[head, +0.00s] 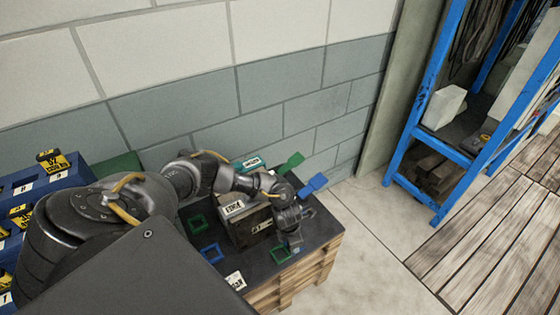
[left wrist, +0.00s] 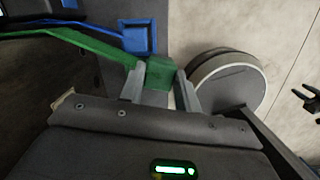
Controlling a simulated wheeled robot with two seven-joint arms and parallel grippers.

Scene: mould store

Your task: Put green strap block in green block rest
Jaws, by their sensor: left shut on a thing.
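My left gripper (left wrist: 160,88) is shut on the green strap block (left wrist: 158,73), whose long green strap runs off to the left in the left wrist view. In the head view my left gripper (head: 294,238) is over the right part of the dark pallet top; its fingertips are small there. A green paddle-like piece (head: 291,161) sticks out behind my wrist; I cannot tell whether it is part of the held block. Two green square frames lie on the top, one (head: 198,224) at left and one (head: 280,254) near the front edge; both look empty.
A blue strap piece (head: 314,182) juts out beside the green one. A blue square frame (head: 211,253), a labelled box (head: 247,225) and a white tag (head: 235,281) are on the pallet top. A blue rack (head: 432,115) stands at right; bare floor (head: 375,230) lies between.

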